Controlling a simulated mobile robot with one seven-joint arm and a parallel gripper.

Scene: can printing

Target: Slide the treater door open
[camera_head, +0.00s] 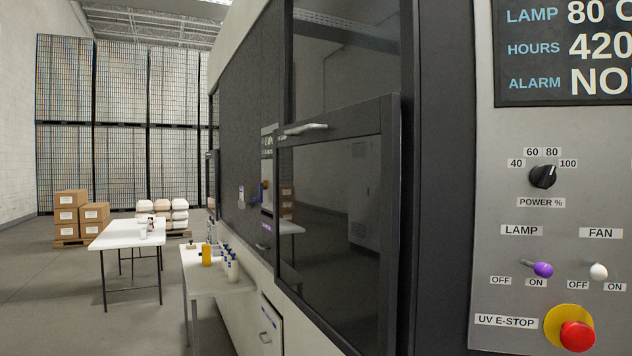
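A dark-framed door with a dark glass pane (335,215) fills the middle of the view, set in the side of a large machine. I take it to be the treater door. A pale bar handle (305,128) sits on its top rail. The door's top rail is partway up the framed opening, and a dark, reflective area (345,65) shows above it. I cannot tell whether that area is glass or open space. The pane reflects a cabinet and boxes. My gripper is not in view.
A grey control panel (485,220) with a power knob (543,176), lamp and fan switches and a red emergency stop (577,336) stands close at right. A small table (215,285) with bottles stands by the machine's far end. Open floor (60,290) lies at left.

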